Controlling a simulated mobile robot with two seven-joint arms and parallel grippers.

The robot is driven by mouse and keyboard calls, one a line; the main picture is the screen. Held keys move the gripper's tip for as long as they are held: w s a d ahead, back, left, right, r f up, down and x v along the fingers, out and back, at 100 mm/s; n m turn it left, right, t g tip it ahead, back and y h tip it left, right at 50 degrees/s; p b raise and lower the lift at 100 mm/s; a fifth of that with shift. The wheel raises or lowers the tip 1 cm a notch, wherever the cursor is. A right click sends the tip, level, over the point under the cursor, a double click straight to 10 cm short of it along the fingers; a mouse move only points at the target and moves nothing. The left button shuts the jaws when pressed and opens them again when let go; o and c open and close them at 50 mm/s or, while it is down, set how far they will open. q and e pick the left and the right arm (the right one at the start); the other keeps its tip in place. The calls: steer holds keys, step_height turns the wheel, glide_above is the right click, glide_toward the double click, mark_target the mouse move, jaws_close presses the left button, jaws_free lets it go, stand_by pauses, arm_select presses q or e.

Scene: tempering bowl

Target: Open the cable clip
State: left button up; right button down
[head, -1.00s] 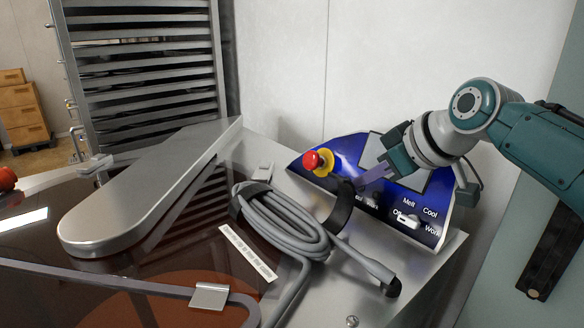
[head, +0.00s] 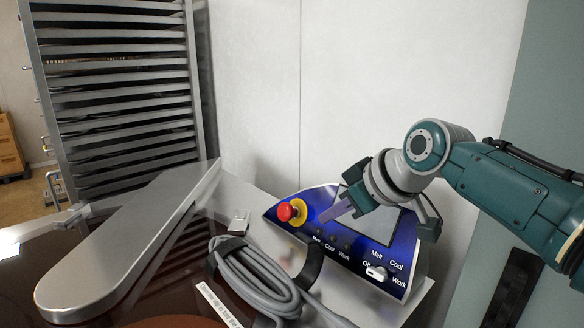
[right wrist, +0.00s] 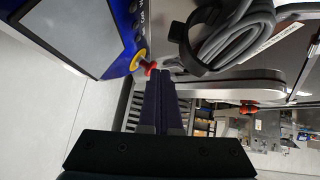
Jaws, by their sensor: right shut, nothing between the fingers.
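The cable clip (head: 312,266) is a black curved band standing up at the right side of the coiled grey cable (head: 250,275). In the right wrist view the clip (right wrist: 186,48) lies beside the cable coil (right wrist: 235,35), just beyond my fingertips. I cannot tell whether its ends are latched. My right gripper (head: 324,216) is shut and empty. Its purple fingers are above the clip, apart from it, in front of the blue control panel. In the right wrist view the fingers of my right gripper (right wrist: 165,74) lie together. My left gripper is not in view.
The blue control panel (head: 392,272) with buttons and a switch stands close behind the clip. A red emergency button (head: 287,211) is left of my fingers. A long metal cover (head: 120,245) and a slatted rack (head: 120,130) are at the left.

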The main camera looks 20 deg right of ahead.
steer(key=d+b+v, duration=0.1)
steer(key=v, duration=0.9)
steer(key=s+a+f+m+g+h, duration=0.1)
steer(key=s+a+f+g, duration=0.2)
steer(key=s, duration=0.6)
steer(key=s+a+f+m, duration=0.1)
steer(key=s+a+f, duration=0.1)
steer(key=s+f, duration=0.45)
steer(key=s+a+f+m+g+h, duration=0.1)
steer(key=s+a+f+g, duration=0.15)
steer(key=s, duration=0.75)
steer(key=w+p+v, duration=0.2)
steer(key=p+v, duration=0.9)
steer(key=w+r+p+v, duration=0.1)
steer(key=w+p+v, duration=0.1)
steer(key=p+v, duration=1)
steer(key=shift+w+a+r, duration=0.3)
steer(key=shift+a, duration=0.35)
steer(key=shift+t, duration=0.25)
